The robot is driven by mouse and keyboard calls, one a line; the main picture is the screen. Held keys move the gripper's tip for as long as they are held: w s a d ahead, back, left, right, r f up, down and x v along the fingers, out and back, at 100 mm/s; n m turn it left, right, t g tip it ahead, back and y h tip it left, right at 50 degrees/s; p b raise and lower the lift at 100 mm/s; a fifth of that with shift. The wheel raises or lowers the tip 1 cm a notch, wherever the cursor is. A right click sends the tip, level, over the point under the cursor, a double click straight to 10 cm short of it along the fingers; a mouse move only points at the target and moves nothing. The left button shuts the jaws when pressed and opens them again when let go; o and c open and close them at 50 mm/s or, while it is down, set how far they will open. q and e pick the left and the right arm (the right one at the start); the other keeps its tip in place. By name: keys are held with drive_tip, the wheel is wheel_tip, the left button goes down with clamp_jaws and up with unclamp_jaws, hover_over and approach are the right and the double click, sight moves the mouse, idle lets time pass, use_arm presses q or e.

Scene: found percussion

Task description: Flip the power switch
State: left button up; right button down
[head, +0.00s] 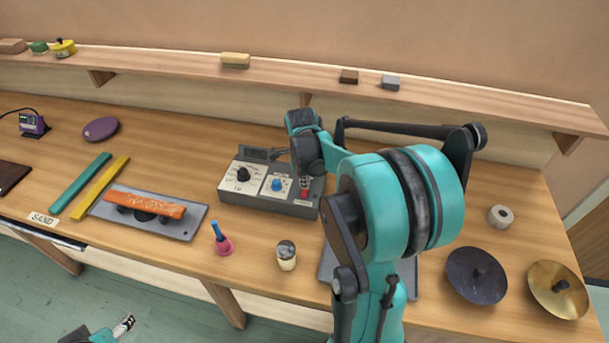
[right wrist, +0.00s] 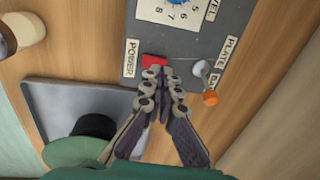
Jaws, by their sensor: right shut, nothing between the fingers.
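The grey control box (head: 262,203) stands on the bench in the head view, with a black knob and a blue knob on its pale panels. Its red power switch (right wrist: 153,60) sits beside the POWER label in the right wrist view. My right gripper (right wrist: 163,72) is shut and empty, its fingertips at the near edge of the red switch and partly over it. I cannot tell whether they touch it. In the head view my right arm covers the box's right end. My left gripper (head: 123,326) is low at the left, over the floor, too small to read.
A grey tray (right wrist: 75,105) lies near. A shelf (head: 300,77) runs behind.

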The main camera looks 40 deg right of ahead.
sight(305, 193)
drive_tip(key=shift+w+d+f, duration=0.1)
drive_tip(key=shift+f, duration=0.95)
